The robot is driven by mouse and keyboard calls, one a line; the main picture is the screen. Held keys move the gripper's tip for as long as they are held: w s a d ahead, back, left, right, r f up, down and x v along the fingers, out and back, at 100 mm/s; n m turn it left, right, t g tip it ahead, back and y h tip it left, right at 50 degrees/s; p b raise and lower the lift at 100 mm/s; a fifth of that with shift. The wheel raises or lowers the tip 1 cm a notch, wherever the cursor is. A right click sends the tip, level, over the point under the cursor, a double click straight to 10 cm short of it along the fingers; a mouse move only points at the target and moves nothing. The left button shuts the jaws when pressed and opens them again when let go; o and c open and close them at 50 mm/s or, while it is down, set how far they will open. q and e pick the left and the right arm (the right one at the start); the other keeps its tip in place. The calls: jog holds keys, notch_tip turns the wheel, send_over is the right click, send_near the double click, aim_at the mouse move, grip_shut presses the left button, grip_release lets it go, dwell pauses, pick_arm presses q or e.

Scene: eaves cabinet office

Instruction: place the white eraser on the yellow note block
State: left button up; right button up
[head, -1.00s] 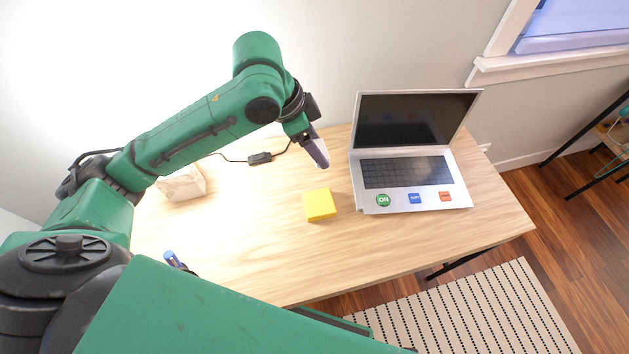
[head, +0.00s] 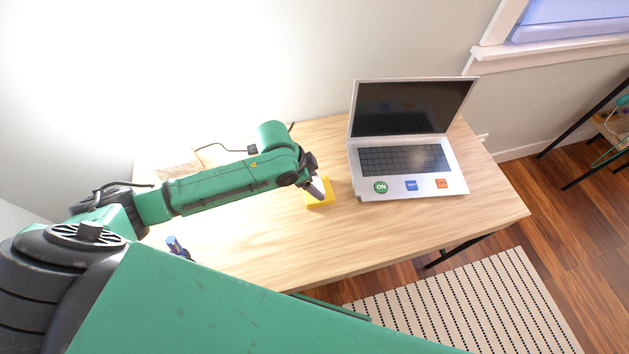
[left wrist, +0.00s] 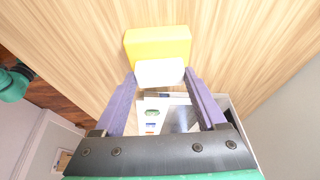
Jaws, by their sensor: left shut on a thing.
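The yellow note block (head: 325,201) lies on the desk left of the laptop, partly hidden behind my left gripper (head: 321,190). In the left wrist view the yellow note block (left wrist: 158,43) is just beyond the fingertips. My left gripper is shut on the white eraser (left wrist: 160,73), which sits between its two purple fingers. The eraser overlaps the block's edge in the left wrist view. I cannot tell whether it touches the block or hangs just above it. My right gripper is not in view.
An open laptop (head: 405,160) with green, blue and red stickers stands right of the block. A blue pen-like object (head: 175,245) is at the desk's front left. A pale box (head: 175,163) and a cable lie behind my arm. The front right desk is clear.

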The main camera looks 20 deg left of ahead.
pick_arm(q)
jog(key=o, duration=1.3)
jog(key=shift+c, duration=0.2)
jog(key=v, duration=1.2)
jog(key=shift+s, duration=0.1)
